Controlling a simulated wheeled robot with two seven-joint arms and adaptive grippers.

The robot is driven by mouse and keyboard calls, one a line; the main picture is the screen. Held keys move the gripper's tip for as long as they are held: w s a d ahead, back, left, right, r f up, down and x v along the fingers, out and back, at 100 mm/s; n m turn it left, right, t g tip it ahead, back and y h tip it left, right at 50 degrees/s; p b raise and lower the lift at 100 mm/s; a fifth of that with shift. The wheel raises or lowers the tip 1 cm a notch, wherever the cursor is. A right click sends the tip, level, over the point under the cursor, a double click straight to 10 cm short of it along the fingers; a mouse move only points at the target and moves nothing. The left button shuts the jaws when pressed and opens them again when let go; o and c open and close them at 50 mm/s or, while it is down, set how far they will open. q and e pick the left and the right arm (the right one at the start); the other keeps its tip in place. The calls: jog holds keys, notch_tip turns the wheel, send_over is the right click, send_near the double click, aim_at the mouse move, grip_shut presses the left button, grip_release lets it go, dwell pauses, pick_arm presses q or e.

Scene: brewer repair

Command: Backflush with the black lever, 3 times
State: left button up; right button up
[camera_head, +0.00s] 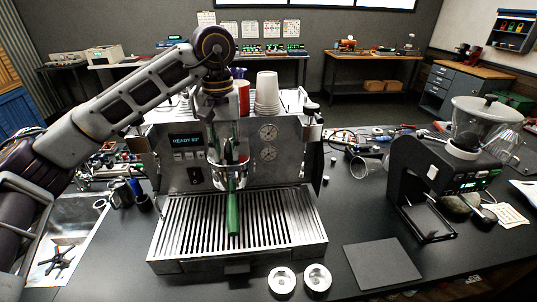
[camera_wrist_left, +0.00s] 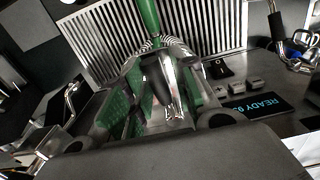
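The espresso machine (camera_head: 285,160) stands in the middle of the counter with a lit display reading READY. A green-handled portafilter (camera_head: 233,215) sits at its group, handle pointing toward me; the green handle also shows in the left wrist view (camera_wrist_left: 149,16). My left gripper (camera_head: 224,150) reaches down from above in front of the group, its green-padded fingers apart. In the left wrist view the fingers (camera_wrist_left: 158,90) stand either side of metal and dark group parts. The black lever cannot be made out clearly there; whether the fingers touch it is unclear. My right gripper is out of view.
Two small metal baskets (camera_head: 281,280) lie in front of the drip tray (camera_head: 285,228). A black mat (camera_head: 383,265) lies to the right, before a grinder (camera_head: 425,185). Paper cups (camera_head: 267,92) stand on the machine.

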pick_arm(q)
jog(key=shift+a+m, duration=0.2)
jog(key=shift+m, duration=0.1)
jog(key=shift+s+a+m, duration=0.1)
jog(key=shift+a+m, duration=0.35)
jog(key=shift+m, duration=0.25)
jog(key=shift+a+m, duration=0.5)
jog(key=shift+m, duration=0.2)
jog(key=shift+d, duration=0.1)
dwell(3.7)
jog(key=shift+d+n, duration=0.4)
jog(key=shift+n, duration=0.3)
